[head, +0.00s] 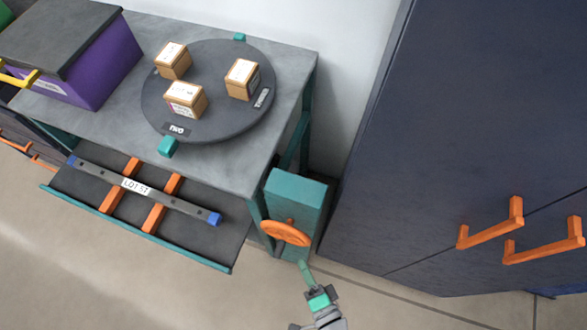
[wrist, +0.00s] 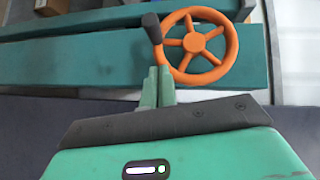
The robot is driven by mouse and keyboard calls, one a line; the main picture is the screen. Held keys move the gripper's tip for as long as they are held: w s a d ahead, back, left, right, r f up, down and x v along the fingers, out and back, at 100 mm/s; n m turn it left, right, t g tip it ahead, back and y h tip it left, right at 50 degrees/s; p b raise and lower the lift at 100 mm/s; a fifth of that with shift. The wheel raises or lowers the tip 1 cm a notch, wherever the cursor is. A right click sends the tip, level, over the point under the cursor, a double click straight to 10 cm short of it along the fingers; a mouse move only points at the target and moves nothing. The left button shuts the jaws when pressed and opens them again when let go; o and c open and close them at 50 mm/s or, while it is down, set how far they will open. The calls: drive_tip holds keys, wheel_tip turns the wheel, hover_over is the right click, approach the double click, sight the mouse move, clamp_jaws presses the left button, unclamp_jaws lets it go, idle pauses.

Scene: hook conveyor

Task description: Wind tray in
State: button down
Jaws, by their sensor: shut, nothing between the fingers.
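The dark tray (head: 200,242) with a teal front edge sticks out from under the grey table in the head view. A dark bar with blue ends (head: 190,210) and two orange strips lie on it. An orange handwheel (head: 285,233) is mounted on a teal box (head: 299,192) at the table's right end. In the wrist view the handwheel (wrist: 197,47) shows its spokes and a dark crank knob (wrist: 152,29). My gripper (head: 303,265) is shut and empty just below the wheel. In the wrist view its fingertips (wrist: 157,72) appear just below the knob; I cannot tell whether they touch it.
A round dark turntable (head: 205,125) with three small boxes stands on the table (head: 285,70), beside a purple bin (head: 110,70). A tall dark cabinet (head: 440,130) with orange handles (head: 490,225) stands close on the right. The floor in front is clear.

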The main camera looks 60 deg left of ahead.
sight(282, 242)
drive_tip(key=s+a, duration=0.1)
drive_tip(key=s+a+f, duration=0.1)
drive_tip(key=a, duration=0.1)
drive_tip(key=shift+s+a, duration=0.2)
drive_tip(key=shift+s, duration=0.15)
drive_tip(key=shift+s+a+f+m+y+b, duration=0.2)
drive_tip(key=shift+s+a+m+y+b, duration=0.15)
drive_tip(key=shift+s+a+m+y, duration=0.2)
idle(0.3)
